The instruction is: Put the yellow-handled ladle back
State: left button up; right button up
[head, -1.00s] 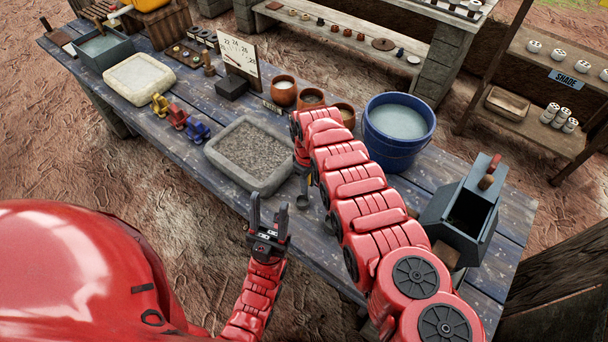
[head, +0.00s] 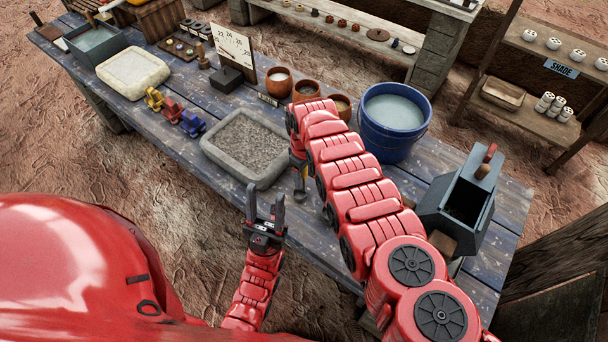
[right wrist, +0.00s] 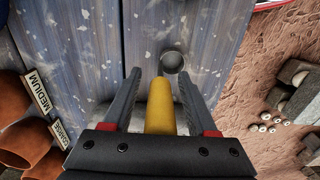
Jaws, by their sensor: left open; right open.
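The ladle's yellow handle (right wrist: 160,105) stands between the two fingers of my right gripper (right wrist: 155,88) in the right wrist view, with a gap on each side. The gripper is open and not closed on it. A small grey round cup (right wrist: 172,62), which looks like the ladle's bowl, shows just beyond the handle. In the head view this cup (head: 300,195) is near the table's front edge, below my right gripper, which my arm mostly hides. My left gripper (head: 265,194) is open and empty, in front of the table edge.
A stone tray of grey grit (head: 205,148) lies left of my right gripper. Clay pots (head: 279,84) stand behind it, with labels MEDIUM (right wrist: 43,92) and COARSE (right wrist: 60,134). A blue bucket (head: 392,148) and a grey metal box (head: 440,205) stand to the right.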

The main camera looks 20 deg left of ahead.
notch_tip(320, 180, up, 3)
jog(key=shift+r+p, duration=0.1)
jog(key=shift+p, duration=0.5)
jog(key=shift+r, duration=0.3)
notch_tip(320, 180, up, 7)
jog(key=b, duration=0.3)
jog(key=shift+r, duration=0.65)
